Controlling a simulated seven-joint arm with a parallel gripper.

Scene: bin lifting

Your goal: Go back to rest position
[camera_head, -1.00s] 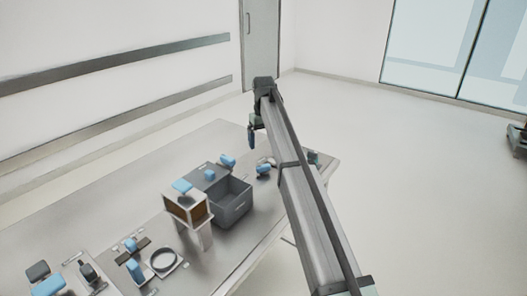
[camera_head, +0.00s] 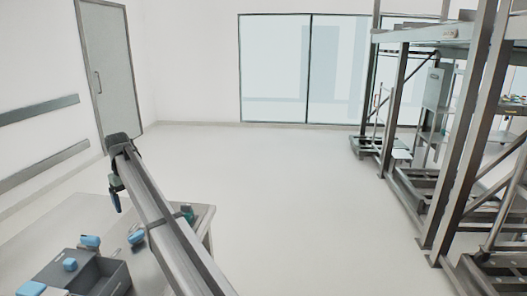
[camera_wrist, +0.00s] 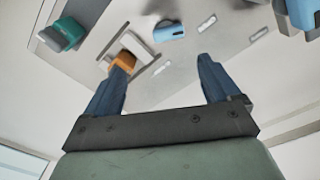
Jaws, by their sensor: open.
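My gripper (camera_wrist: 165,80) is open in the wrist view, with its two blue fingers spread apart and nothing between them. In the head view my gripper (camera_head: 115,195) hangs from the end of my raised, outstretched arm, above the far end of the table. An orange piece on a white holder (camera_wrist: 124,60) shows past the left fingertip in the wrist view, apparently on the table below.
The grey table (camera_head: 60,215) is at lower left, with a dark grey bin (camera_head: 103,277) and blue items such as one (camera_head: 90,241) by it. A metal rack (camera_head: 465,150) stands at right. The floor (camera_head: 310,200) between is open.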

